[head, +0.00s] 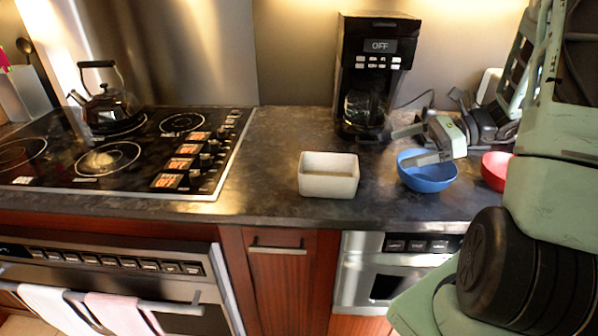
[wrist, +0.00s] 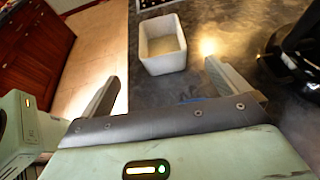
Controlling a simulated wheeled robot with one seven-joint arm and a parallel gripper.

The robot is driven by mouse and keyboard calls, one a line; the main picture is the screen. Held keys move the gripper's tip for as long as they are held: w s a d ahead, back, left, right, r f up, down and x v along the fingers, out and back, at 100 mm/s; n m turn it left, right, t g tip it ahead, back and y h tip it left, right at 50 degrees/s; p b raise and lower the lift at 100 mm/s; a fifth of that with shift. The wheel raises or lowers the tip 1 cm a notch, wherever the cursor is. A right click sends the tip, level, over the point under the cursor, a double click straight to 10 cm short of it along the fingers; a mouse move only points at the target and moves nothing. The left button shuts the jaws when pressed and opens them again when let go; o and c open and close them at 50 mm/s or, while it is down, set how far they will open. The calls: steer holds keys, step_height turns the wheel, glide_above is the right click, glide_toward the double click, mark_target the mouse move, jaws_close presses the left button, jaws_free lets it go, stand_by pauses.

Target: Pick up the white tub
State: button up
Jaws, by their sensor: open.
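The white tub (head: 328,184) is a small rectangular open container on the dark countertop, left of the blue bowl. In the wrist view the white tub (wrist: 162,52) stands upright and looks empty, ahead of the fingers and apart from them. My gripper (head: 408,146) is open and empty, to the right of the tub and over the blue bowl in the head view. In the wrist view my gripper (wrist: 160,78) shows its two fingers spread wide.
A blue bowl (head: 428,178) and a red bowl (head: 496,170) stand right of the tub. A black coffee maker (head: 378,62) stands behind. The cooktop (head: 120,160) with a kettle (head: 105,106) is at left. Bare counter (head: 270,160) lies left of the tub.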

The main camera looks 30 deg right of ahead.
mark_target(335, 163)
steer(key=p+x, duration=0.2)
steer(key=x, duration=1.2)
steer(key=p+x, duration=0.1)
steer(key=x, duration=0.1)
steer(key=shift+w+a+r+p, duration=0.15)
steer(key=shift+r+p, duration=0.15)
steer(key=shift+r, duration=0.05)
steer(key=shift+w+a+f, duration=0.25)
steer(key=shift+a, duration=0.05)
steer(key=c, duration=0.7)
